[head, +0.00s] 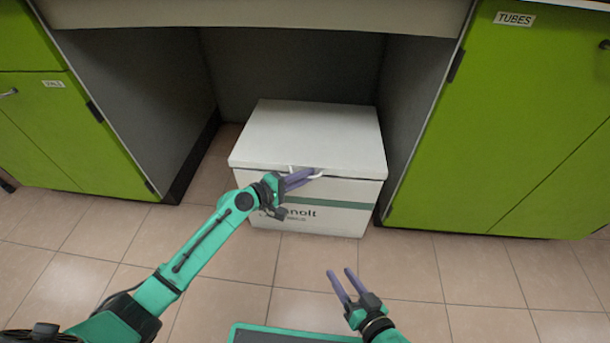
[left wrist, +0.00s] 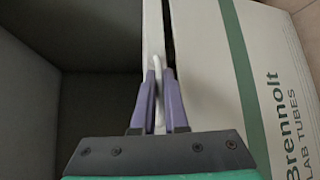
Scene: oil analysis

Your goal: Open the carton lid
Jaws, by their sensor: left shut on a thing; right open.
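A white carton (head: 345,222) with a green stripe and printed lettering stands on the floor in the recess under the counter. Its white lid (head: 310,130) lies over the top. In the left wrist view, a narrow dark gap runs between the lid (left wrist: 153,35) and the carton body (left wrist: 205,60). My left gripper (head: 312,177) is at the lid's front edge, shut on the white lid handle (left wrist: 157,66), which passes between its purple fingers. The fingers hide part of the handle. My right gripper (head: 340,273) is open and empty, above the floor in front of the carton.
Green cabinets stand on both sides, the right one (head: 505,130) labelled TUBES and the left one (head: 70,125). The tiled floor (head: 470,275) in front is clear.

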